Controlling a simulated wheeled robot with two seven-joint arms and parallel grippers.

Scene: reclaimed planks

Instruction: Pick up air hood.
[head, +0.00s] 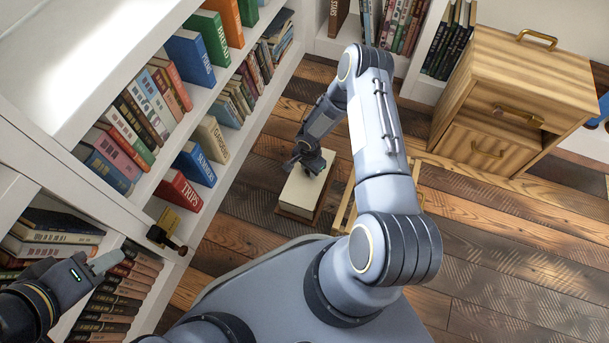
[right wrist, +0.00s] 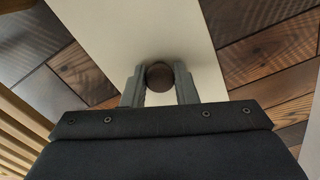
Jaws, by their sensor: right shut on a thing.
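The air hood (head: 303,192) is a cream box-like piece with a brown base edge. It is low over the plank floor, beside the bookcase; I cannot tell whether it touches the floor. My right gripper (head: 309,164) is above its far end. In the right wrist view, my right gripper (right wrist: 160,82) has its two fingers on either side of a dark round knob (right wrist: 159,76), shut on it, with the cream top (right wrist: 140,30) behind. My left gripper (head: 104,263) is at the lower left in front of the bookcase; its finger gap does not show clearly.
A white bookcase (head: 141,190) full of books runs along the left. A wooden drawer cabinet (head: 510,95) with brass handles stands at the upper right. A light wooden frame piece (head: 346,205) is close right of the hood. Plank floor (head: 480,235) is clear at the right.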

